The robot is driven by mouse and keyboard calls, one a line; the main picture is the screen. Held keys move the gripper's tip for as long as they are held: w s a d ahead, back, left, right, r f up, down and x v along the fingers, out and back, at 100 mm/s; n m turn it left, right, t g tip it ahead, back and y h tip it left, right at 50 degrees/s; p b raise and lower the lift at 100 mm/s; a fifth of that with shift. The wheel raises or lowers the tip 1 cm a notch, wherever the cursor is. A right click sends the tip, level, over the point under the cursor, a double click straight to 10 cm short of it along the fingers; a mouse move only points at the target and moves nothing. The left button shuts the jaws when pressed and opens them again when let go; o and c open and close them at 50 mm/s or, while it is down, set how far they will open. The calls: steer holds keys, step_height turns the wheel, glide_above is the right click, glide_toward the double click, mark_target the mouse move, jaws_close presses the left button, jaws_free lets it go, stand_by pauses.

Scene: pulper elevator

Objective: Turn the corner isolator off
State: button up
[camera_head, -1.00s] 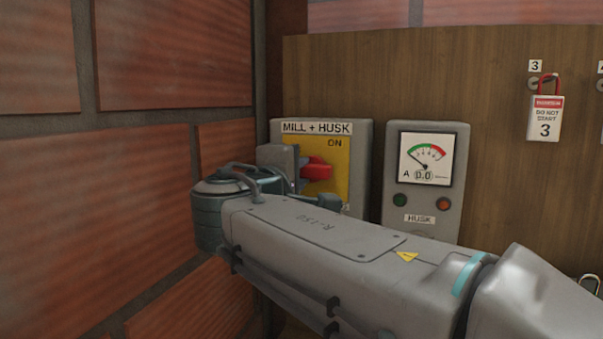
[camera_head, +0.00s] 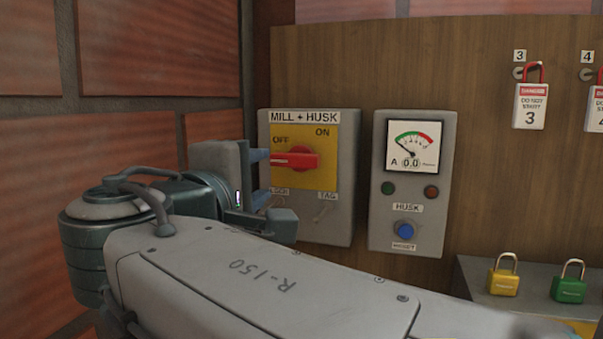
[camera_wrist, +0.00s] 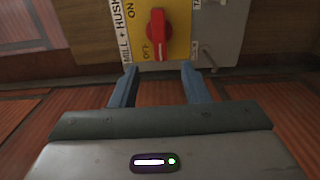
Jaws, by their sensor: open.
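The corner isolator (camera_head: 345,210) is a grey box labelled MILL + HUSK with a yellow plate (camera_head: 318,175) marked OFF at upper left and ON at upper right. Its red handle (camera_head: 297,160) lies level, its long end pointing left, below the word OFF. In the wrist view the red handle (camera_wrist: 157,30) appears upright. My gripper (camera_head: 265,177) is open and empty, left of the handle, its fingertips near the plate's left edge. In the wrist view the open fingertips (camera_wrist: 159,67) sit either side of the handle's line, apart from it.
A brick wall (camera_head: 120,130) is close on the left. A grey HUSK meter box (camera_head: 410,185) with a blue button stands right of the isolator. Tagged red padlocks (camera_head: 531,105) hang at right. Yellow (camera_head: 504,282) and green (camera_head: 569,289) padlocks are at lower right.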

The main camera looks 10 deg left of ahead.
steer(key=s, duration=0.2)
steer(key=shift+s+a, duration=0.1)
steer(key=shift+s, duration=0.3)
steer(key=w+d+f+m+g+h+p, duration=0.2)
steer(key=w+d+f+m+g, duration=0.15)
steer(key=d+f, duration=0.55)
steer(key=w+d+f+m+g+h+p, duration=0.1)
steer(key=w+d+f+m+g+h, duration=0.15)
steer(key=d+f+g, duration=0.45)
steer(key=s+d+f+m+g+y+p, duration=0.1)
steer(key=s+d+f+m+g+y, duration=0.1)
steer(key=s+d+f+m, duration=0.3)
steer(key=s+d+f+m+g+y+p, duration=0.2)
steer(key=s+d+f+m, duration=0.3)
steer(key=d+f, duration=0.6)
steer(key=shift+f+m+g+y, duration=0.25)
steer(key=shift+m+g+y, duration=0.1)
steer(key=shift+m+y, duration=0.45)
